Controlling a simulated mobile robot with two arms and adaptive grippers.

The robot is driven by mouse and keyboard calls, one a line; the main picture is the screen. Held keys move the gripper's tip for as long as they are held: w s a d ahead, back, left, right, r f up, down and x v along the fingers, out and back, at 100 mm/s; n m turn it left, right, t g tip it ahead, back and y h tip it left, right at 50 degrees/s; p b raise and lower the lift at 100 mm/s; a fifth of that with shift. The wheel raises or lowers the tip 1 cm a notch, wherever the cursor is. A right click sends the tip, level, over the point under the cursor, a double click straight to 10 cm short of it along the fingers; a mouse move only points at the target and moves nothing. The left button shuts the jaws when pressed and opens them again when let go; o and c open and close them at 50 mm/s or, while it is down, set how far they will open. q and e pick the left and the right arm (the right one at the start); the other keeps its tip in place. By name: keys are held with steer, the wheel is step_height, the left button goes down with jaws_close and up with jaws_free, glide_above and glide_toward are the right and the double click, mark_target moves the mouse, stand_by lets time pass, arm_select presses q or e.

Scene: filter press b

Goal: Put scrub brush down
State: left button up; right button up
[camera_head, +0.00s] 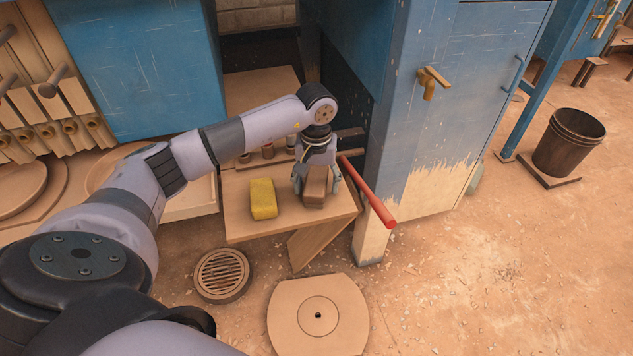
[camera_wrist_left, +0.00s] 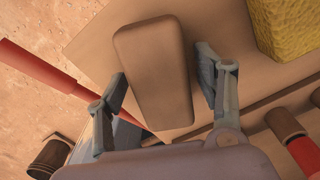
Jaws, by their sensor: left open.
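The scrub brush, a brown block with rounded edges (camera_head: 315,187), is on the small wooden shelf (camera_head: 245,229), near its right side. In the left wrist view the brush (camera_wrist_left: 153,72) lies between the two fingers, with a gap on each side. My left gripper (camera_head: 317,184) is open around the brush, pointing down from above. The fingers also show in the left wrist view (camera_wrist_left: 165,95). The underside of the brush is hidden. My right gripper is not in view.
A yellow sponge (camera_head: 263,198) sits on the shelf left of the brush. A red bar (camera_head: 368,192) slants past the shelf's right edge beside a blue cabinet (camera_head: 440,120). Several small cylinders (camera_head: 268,151) stand behind. A dark bucket (camera_head: 568,143) is far right.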

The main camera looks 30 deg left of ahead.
mark_target(317, 179)
arm_select(q)
steer(key=shift+r, duration=0.1)
steer(key=shift+r+p, duration=0.3)
steer(key=shift+p, duration=0.05)
step_height(317, 179, up, 12)
steer(key=p, duration=0.6)
steer(key=shift+f, duration=0.2)
